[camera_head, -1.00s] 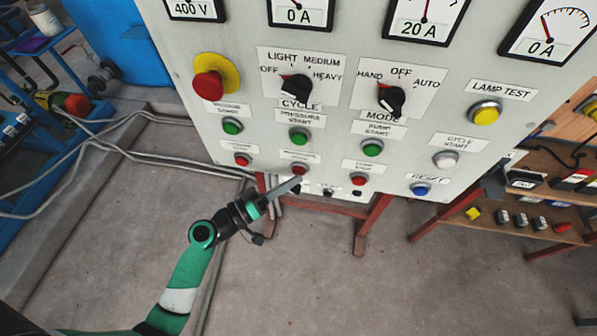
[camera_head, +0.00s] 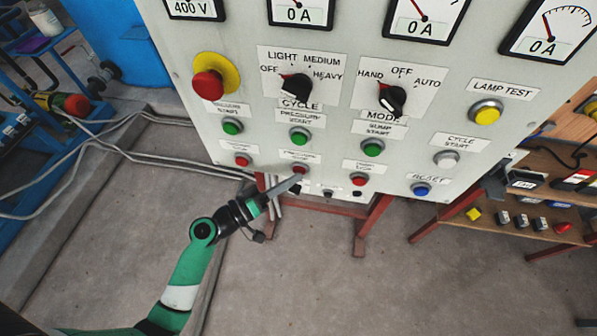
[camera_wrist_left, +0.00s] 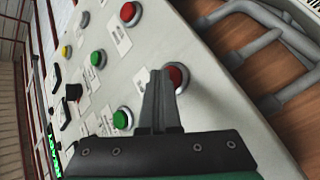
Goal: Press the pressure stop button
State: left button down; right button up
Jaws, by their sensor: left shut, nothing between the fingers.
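The pressure stop button (camera_head: 300,169) is the small red button below the green pressure start button (camera_head: 300,136) on the grey control panel (camera_head: 235,105). My left gripper (camera_head: 299,177) is shut and empty, with its thin fingertips at the lower edge of the red button in the head view. In the left wrist view the shut fingers (camera_wrist_left: 161,74) overlap the left side of the red button (camera_wrist_left: 178,76). Whether they touch it I cannot tell. The green pressure start button also shows there (camera_wrist_left: 122,118). My right gripper is not in view.
Other red buttons sit left (camera_head: 242,160) and right (camera_head: 358,179) of it. A red mushroom button on yellow (camera_head: 208,85), two black rotary knobs (camera_head: 296,87) and gauges (camera_head: 422,20) are higher up. A shelf with small parts (camera_head: 535,200) stands at right.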

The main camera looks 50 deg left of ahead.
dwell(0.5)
pick_arm(q)
jog(key=shift+s+d, duration=0.5)
jog(key=shift+s, duration=0.2)
jog(key=s+d, duration=0.1)
jog(key=s, duration=0.1)
jog(key=s+d, duration=0.1)
jog(key=d, duration=0.1)
jog(key=shift+s, duration=0.4)
dwell(0.6)
